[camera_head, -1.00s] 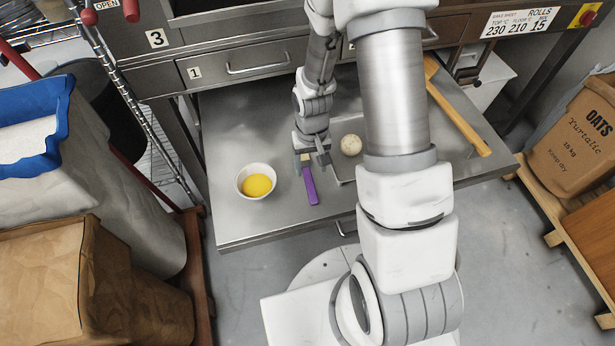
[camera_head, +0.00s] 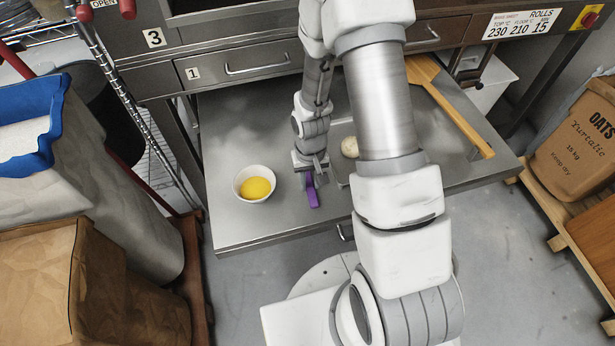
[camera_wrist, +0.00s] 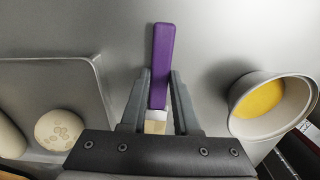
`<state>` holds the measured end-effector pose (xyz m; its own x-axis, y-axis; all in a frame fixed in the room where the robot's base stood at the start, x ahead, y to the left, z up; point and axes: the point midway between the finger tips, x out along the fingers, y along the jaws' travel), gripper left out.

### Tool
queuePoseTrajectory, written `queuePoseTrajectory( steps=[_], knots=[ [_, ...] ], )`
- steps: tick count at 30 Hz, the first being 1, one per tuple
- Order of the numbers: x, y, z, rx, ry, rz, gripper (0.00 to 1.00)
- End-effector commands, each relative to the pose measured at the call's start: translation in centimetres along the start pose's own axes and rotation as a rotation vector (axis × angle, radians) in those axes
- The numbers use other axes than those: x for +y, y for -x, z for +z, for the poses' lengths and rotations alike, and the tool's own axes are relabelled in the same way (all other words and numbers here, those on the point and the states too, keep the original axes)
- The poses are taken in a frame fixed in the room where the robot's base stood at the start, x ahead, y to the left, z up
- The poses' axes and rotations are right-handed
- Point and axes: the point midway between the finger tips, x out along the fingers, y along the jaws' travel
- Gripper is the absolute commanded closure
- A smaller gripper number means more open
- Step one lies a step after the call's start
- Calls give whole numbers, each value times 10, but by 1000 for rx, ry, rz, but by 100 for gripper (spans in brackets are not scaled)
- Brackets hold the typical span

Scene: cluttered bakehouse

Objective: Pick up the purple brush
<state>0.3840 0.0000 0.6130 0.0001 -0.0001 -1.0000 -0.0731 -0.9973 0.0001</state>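The purple brush (camera_head: 313,196) lies on the steel table, its handle pointing toward the table's front edge. In the wrist view the purple brush (camera_wrist: 161,60) has its handle pointing up the picture and its pale ferrule and bristle end between my fingers. My gripper (camera_head: 312,178) is down at the brush, one finger on each side of the handle. In the wrist view my gripper (camera_wrist: 160,78) looks open, with narrow gaps beside the handle. The far end of the bristles is hidden by the gripper body.
A white bowl with yellow contents (camera_head: 238,190) stands left of the brush. A steel tray (camera_head: 343,131) with a pale round dough piece (camera_head: 349,147) lies to the right. A wooden-handled tool (camera_head: 456,113) lies at the right. The table front near the bowl is clear.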

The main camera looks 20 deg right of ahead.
Motion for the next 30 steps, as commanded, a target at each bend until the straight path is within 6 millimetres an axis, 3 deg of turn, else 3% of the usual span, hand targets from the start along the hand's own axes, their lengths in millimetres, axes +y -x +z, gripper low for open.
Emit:
queuePoseTrajectory(
  steps=[1,4,17,24,30],
  knots=[
    [0,0,0,0,0,0,84],
    [0,0,0,0,0,0,100],
    [0,8,0,1,0,0,100],
    [0,49,-2,5,0,-1,100],
    [46,73,18,2,-9,0,100]
  ],
)
